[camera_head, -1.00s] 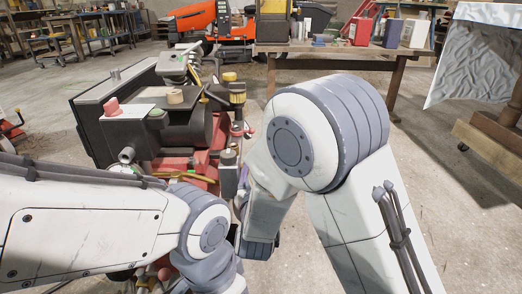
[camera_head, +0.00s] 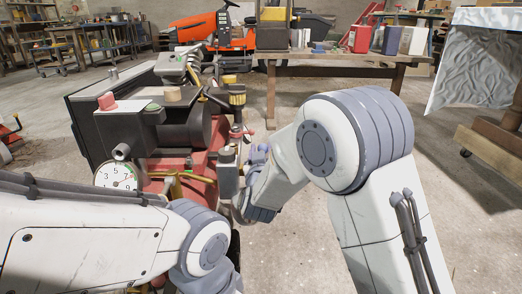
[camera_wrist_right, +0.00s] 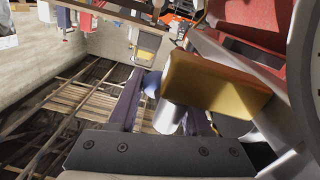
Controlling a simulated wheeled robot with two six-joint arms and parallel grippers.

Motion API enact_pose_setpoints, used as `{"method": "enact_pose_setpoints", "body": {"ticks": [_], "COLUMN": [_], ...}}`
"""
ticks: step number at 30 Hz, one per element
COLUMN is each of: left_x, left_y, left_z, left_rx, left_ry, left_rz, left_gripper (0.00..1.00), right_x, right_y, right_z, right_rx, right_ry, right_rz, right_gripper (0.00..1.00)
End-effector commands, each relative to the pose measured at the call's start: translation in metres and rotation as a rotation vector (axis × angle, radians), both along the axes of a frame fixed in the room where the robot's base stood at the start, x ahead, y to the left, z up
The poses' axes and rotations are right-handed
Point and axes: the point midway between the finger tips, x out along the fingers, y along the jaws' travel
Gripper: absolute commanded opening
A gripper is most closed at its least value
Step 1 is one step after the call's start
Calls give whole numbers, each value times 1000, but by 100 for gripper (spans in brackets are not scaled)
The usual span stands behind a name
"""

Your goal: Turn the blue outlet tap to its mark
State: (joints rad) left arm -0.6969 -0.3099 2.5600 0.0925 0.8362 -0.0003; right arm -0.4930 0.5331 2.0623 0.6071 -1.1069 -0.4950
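A small blue-violet part (camera_head: 258,153), which looks like the blue outlet tap, shows at the right side of the red and black machine (camera_head: 190,135). My right forearm and wrist partly cover that area. In the right wrist view a small blue piece (camera_wrist_right: 152,84) shows beyond the fingers. My right gripper (camera_wrist_right: 160,105) has its two dark fingers apart. A silver cylinder (camera_wrist_right: 169,117) and a yellow block (camera_wrist_right: 215,84) overlap the gap and the right finger; I cannot tell if they touch. The tap's mark cannot be made out. My left gripper is out of view.
A round dial gauge (camera_head: 118,176) stands at the machine's lower left, close above my left arm. A wooden workbench (camera_head: 330,55) with boxes stands behind. A wooden cart (camera_head: 490,148) is at the right. Open concrete floor (camera_head: 440,190) lies right of my right arm.

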Motion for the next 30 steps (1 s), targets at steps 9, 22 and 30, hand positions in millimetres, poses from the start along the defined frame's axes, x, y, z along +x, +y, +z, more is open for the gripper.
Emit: {"method": "enact_pose_setpoints", "body": {"ticks": [9,22,30], "left_x": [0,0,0], "left_y": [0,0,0], "left_z": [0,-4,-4], "left_rx": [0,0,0], "left_ry": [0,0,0], "left_rz": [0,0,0], "left_gripper": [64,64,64], "right_x": [1,3,2], "right_y": [-10,0,4], "right_z": [1,2,2], "right_rx": [3,6,6], "right_ry": [-3,-8,-5], "right_rz": [-20,195,241], "right_gripper": [0,0,0]}}
